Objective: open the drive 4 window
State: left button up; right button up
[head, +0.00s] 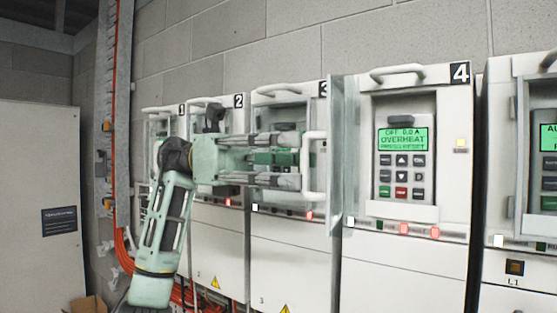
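Drive 4 (455,150) is the white cabinet marked 4, right of centre. Its window (344,150) stands swung out at the left side of the opening, seen almost edge-on. The keypad panel (403,165) with its green OVERHEAT display is uncovered. The window's white handle (308,165) is on the pane's outer side, facing left. My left gripper (299,161) comes in from the left with its two fingers apart, one above the other, their tips beside the handle. I cannot tell whether they touch it. My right gripper is not in view.
Drives 1, 2 and 3 (290,235) stand in a row to the left, behind my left arm. Another drive (520,265) stands at the right edge. A grey cabinet (38,200) and a cardboard box (86,304) are at the far left.

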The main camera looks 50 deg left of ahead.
pick_arm(q)
jog(key=shift+o, duration=0.9)
jog(key=shift+w+d, duration=0.15)
jog(key=shift+w, duration=0.45)
jog(key=shift+s+f, duration=0.1)
jog(key=shift+s, duration=0.05)
jog(key=v, duration=1.2)
jog(key=shift+s, duration=0.2)
